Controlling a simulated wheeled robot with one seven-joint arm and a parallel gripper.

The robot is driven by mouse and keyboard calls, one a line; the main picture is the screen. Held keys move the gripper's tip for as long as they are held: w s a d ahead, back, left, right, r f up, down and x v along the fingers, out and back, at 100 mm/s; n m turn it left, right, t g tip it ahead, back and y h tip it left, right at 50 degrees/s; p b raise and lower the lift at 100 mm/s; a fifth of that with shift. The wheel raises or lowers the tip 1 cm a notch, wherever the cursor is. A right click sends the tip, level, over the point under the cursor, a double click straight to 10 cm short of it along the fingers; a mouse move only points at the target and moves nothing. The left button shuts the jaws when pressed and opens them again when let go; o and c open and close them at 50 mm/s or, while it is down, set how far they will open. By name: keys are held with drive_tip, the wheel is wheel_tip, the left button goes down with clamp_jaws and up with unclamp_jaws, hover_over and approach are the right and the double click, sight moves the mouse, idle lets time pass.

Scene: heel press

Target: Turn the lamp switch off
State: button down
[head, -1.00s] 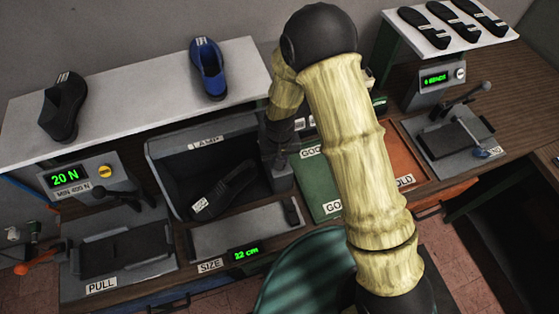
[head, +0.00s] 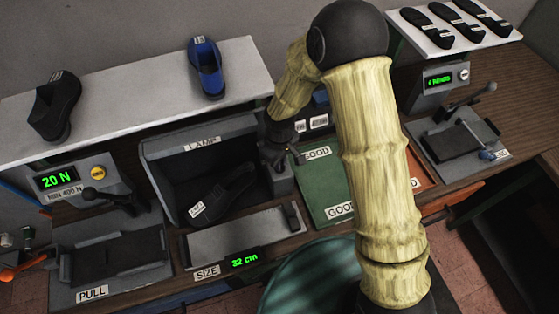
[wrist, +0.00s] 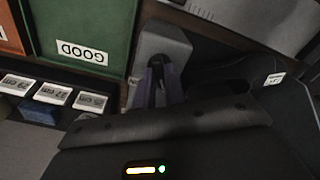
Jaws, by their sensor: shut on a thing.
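The lamp box (head: 163,150), labelled LAMP, stands on the bench left of centre. Its inside looks dark, and a dark shoe (head: 222,190) with a white tag lies in it. The grey switch housing (head: 281,184) stands at the box's right front corner. It also shows in the wrist view (wrist: 165,43). My gripper (head: 278,153) is right at the top of this housing, pointing down. In the wrist view its fingers (wrist: 160,84) are close together against the housing, shut on the lamp switch. The switch lever is mostly hidden by the fingers.
A green GOOD tray (head: 322,186) lies just right of the housing. A size gauge (head: 235,237) lies in front of the lamp box. A pull tester (head: 110,255) stands at left, another device (head: 455,140) at right. A white shelf (head: 130,100) with shoes runs behind.

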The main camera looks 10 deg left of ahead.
idle(0.3)
drive_tip(key=c, duration=1.5)
unclamp_jaws()
drive_tip(key=shift+o, duration=0.2)
drive_tip(key=shift+r, duration=0.1)
wheel_tip(320, 180, up, 17)
drive_tip(key=b, duration=0.3)
drive_tip(key=shift+r+b, duration=0.15)
drive_tip(key=shift+b, duration=0.25)
drive_tip(key=s+d+f+m+t, duration=0.1)
drive_tip(key=d+m, duration=0.3)
drive_tip(key=d, duration=0.4)
drive_tip(key=s+d+f+m+b, duration=0.1)
drive_tip(key=s+d+f+m, duration=0.1)
drive_tip(key=d, duration=0.7)
drive_tip(key=s+d+f+m+t, duration=0.1)
drive_tip(key=s+d+f+m, duration=0.1)
drive_tip(key=s+d+m, duration=0.2)
drive_tip(key=d+m, duration=0.2)
drive_tip(key=d, duration=0.2)
drive_tip(key=shift+d+t+b, duration=0.3)
drive_tip(key=shift+b, duration=0.1)
